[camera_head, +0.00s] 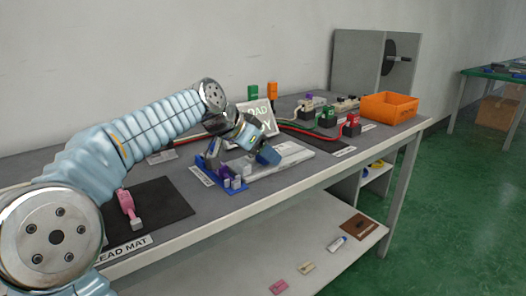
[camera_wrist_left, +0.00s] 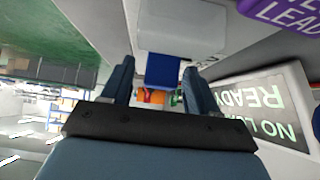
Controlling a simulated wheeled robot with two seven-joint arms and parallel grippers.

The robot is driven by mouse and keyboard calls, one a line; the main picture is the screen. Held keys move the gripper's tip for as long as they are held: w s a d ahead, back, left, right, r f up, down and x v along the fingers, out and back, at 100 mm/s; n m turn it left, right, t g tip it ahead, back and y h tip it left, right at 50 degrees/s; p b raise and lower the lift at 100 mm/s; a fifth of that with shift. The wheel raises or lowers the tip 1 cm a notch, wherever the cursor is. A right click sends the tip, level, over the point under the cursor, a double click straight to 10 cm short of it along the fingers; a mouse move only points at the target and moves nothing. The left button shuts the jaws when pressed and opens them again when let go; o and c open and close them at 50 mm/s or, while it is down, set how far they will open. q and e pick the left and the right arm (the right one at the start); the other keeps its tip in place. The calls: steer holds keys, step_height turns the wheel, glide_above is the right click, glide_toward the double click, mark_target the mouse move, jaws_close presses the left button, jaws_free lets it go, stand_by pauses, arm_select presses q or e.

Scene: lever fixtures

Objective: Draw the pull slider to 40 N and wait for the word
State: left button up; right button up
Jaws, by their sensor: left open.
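My left gripper (camera_head: 267,155) is open over a light grey fixture (camera_head: 292,160) on the bench. In the left wrist view a blue block (camera_wrist_left: 163,72) on a light grey housing (camera_wrist_left: 182,28) shows between and beyond the two dark blue fingers. It looks like the slider's handle; I cannot tell whether the fingers touch it. A display panel (camera_head: 259,112) stands behind the gripper, partly hidden. It also shows in the left wrist view (camera_wrist_left: 255,105), upside down, with "READY" and "NO L…" readable. No force number is readable. My right gripper is out of view.
A blue holder with grey pegs (camera_head: 230,183) stands left of the fixture. A pink clamp (camera_head: 127,205) lies on a dark mat (camera_head: 165,203). Coloured plugs (camera_head: 328,117) with cables and an orange bin (camera_head: 390,107) stand to the right. A lower shelf (camera_head: 270,262) holds small items.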

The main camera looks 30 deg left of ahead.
arm_select(q)
steer(key=c, duration=0.8)
steer(key=shift+w+d+r+p, duration=0.1)
steer(key=shift+w+d+p, duration=0.15)
steer(key=shift+w+p, duration=0.25)
steer(key=shift+w+d+r+p, duration=0.1)
steer(key=shift+w+d+p, duration=0.15)
steer(key=shift+w, duration=0.4)
steer(key=shift+w+d+f, duration=0.1)
steer(key=shift+w+d, duration=0.05)
steer(key=shift+w, duration=0.2)
steer(key=shift+f, duration=0.1)
steer(key=o, duration=0.8)
steer(key=v, duration=1.4)
